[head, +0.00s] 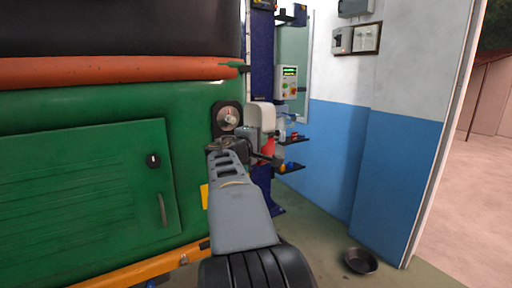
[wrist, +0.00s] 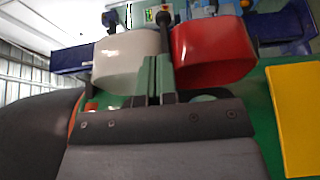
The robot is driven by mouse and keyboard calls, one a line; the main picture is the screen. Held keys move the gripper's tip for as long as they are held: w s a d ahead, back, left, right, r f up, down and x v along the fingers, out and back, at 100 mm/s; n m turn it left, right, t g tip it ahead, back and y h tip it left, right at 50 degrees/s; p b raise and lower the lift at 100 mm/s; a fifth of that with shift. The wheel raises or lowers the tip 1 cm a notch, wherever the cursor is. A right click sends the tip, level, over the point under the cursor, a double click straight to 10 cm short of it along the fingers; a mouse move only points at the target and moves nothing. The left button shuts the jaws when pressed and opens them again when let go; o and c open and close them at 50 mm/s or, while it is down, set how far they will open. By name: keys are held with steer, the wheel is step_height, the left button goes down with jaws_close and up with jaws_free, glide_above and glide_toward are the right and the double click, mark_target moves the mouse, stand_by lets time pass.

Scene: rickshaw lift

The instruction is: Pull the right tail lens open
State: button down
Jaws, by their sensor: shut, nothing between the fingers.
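The right tail lens is a two-part cup, with a white part (head: 261,117) above a red part (head: 269,148) in the head view. It stands swung out to the right of its dark lamp base, where a round silver reflector with a bulb (head: 228,118) is exposed. In the wrist view the white part (wrist: 127,58) is left and the red part (wrist: 213,48) right. My gripper (head: 266,158) is shut and empty beside the lens. In the wrist view its fingers (wrist: 153,78) reach toward the gap between the two parts; contact is unclear.
The green rickshaw body (head: 190,105) fills the left, with a latched hatch (head: 90,185) and an orange bar (head: 120,70). A blue lift post (head: 262,60) with a control box (head: 287,82) stands close behind the lens. A dark pan (head: 361,261) lies on the floor at right.

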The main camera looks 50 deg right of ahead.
steer(key=shift+s+d, duration=0.15)
steer(key=shift+d, duration=0.1)
steer(key=shift+a, duration=0.15)
stand_by(0.3)
steer(key=s+a+b, duration=0.3)
steer(key=s+a, duration=0.1)
steer(key=a, duration=0.8)
steer(key=shift+s+b, duration=0.15)
steer(key=shift+b, duration=0.2)
steer(key=shift+a, duration=0.1)
